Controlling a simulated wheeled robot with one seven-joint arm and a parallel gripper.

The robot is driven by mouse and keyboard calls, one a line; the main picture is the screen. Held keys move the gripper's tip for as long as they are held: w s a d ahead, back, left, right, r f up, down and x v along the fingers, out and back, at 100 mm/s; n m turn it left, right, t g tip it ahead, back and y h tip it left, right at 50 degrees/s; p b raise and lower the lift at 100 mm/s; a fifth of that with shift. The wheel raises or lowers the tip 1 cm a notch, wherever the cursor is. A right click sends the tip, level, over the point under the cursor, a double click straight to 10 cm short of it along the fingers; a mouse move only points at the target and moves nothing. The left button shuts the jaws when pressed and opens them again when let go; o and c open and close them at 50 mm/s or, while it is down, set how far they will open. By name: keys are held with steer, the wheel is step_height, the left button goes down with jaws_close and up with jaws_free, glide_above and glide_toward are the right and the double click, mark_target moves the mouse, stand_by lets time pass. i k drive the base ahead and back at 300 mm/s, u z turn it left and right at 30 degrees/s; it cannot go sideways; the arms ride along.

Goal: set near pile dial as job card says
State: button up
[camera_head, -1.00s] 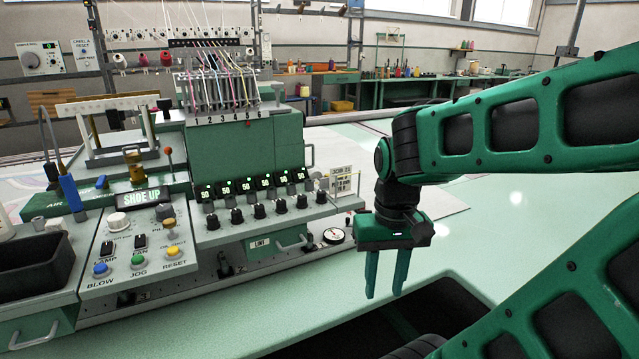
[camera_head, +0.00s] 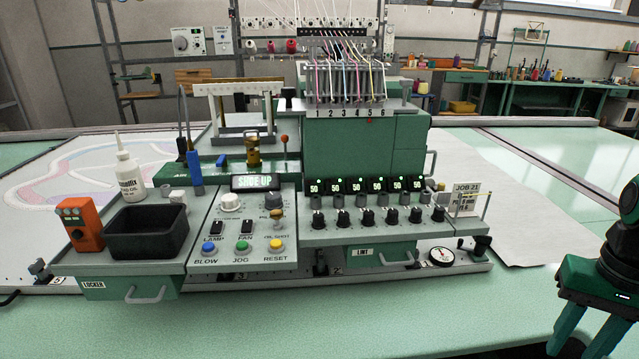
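My gripper (camera_head: 585,335) hangs at the lower right edge, fingers apart and empty, over the table's right side, well away from the machine. The job card (camera_head: 466,199) stands at the right end of the machine; it reads "JOB 21", and its smaller lines are hard to read, one perhaps giving a pile in mm. On the sloped control panel, a dark dial with a brass-coloured top (camera_head: 276,210) sits beside partly hidden lettering that seems to begin "PI". A white knob (camera_head: 231,202) is to its left. Which dial is the near pile dial I cannot tell for sure.
Several black knobs (camera_head: 342,217) line the front under displays reading 50. The panel display (camera_head: 255,182) reads "SHOE UP". A round gauge (camera_head: 440,257) is at the front right. A black bin (camera_head: 147,232) and glue-like bottle (camera_head: 129,172) stand left. The front table is clear.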

mark_target(273, 200)
steer(key=z, duration=0.25)
steer(key=k, duration=1)
steer(key=u, duration=0.75)
steer(key=i, duration=1)
